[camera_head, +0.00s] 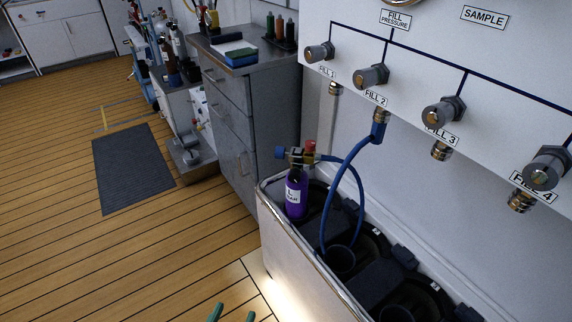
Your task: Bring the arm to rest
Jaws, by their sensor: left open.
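My left gripper (232,314) shows only as two green fingertips at the bottom edge. The tips are apart with nothing between them, over the wooden floor (140,262). The rest of it and its arm are out of frame. It is well clear of the fill panel (440,62) and the white rack (300,270). A purple bottle (296,194) with a brass valve and a red knob stands upright in the rack. A blue hose (331,192) hangs from the FILL 2 outlet, loops low over the rack and runs up to the bottle's valve. My right gripper is out of view.
Valve knobs FILL 1 (318,53), FILL 2 (370,77), FILL 3 (443,113) and FILL 4 (547,168) line the panel. A grey cabinet (250,110) stands behind the rack. A dark mat (133,168) lies on the otherwise open floor at left.

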